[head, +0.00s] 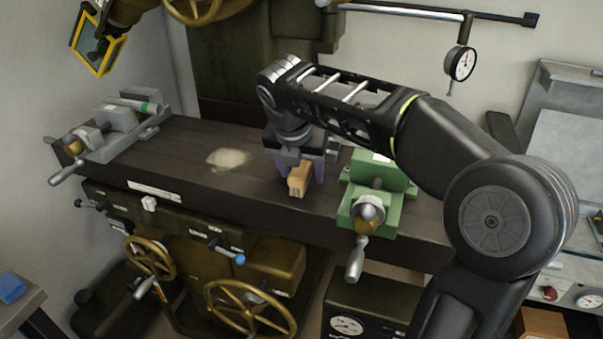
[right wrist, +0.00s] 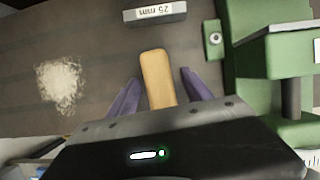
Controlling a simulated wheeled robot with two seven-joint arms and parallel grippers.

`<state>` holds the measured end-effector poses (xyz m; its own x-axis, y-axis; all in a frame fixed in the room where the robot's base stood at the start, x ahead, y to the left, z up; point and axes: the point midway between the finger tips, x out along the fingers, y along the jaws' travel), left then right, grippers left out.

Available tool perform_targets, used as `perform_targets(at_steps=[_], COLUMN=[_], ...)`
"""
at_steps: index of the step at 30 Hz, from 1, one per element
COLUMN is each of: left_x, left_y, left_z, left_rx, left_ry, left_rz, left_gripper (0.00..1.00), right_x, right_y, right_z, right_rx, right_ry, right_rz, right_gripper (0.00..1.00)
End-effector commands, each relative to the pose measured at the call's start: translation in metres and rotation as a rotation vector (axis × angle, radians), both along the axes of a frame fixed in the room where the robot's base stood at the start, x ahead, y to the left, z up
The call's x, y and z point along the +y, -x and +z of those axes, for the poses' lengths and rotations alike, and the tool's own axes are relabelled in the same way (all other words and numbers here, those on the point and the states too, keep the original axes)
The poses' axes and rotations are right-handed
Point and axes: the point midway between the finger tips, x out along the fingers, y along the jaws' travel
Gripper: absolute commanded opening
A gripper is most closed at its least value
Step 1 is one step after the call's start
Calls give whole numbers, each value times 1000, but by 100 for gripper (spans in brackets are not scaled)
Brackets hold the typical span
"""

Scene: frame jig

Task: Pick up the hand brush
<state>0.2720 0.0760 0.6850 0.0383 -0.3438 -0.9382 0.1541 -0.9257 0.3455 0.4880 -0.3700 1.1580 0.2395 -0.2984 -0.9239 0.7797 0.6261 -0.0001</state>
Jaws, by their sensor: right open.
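The hand brush (head: 299,178) shows as a pale wooden block on the dark machine table. Its rounded wooden handle also shows in the right wrist view (right wrist: 157,78), running down out of sight behind the gripper body. My right gripper (head: 302,172) is over the brush, with its purple fingers on either side of it. In the right wrist view the open fingers (right wrist: 158,92) straddle the handle, with a gap on both sides. The brush's bristles are hidden. My left gripper is not in view.
A green vise (head: 385,180) stands close to the right of the brush. A pale pile of shavings (head: 228,158) lies to the left. A grey vise (head: 110,128) stands at the table's left end.

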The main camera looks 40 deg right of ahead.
Motion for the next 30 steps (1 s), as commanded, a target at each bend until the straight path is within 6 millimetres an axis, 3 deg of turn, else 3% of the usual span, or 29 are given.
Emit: perform_targets(at_steps=[10,30], left_x=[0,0], left_y=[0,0], left_z=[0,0], left_rx=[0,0], left_ry=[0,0], left_rz=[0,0], left_gripper=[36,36], right_x=[0,0], right_y=[0,0], right_z=[-1,-1], right_rx=[0,0], right_ry=[0,0], right_rz=[0,0], right_gripper=[57,2])
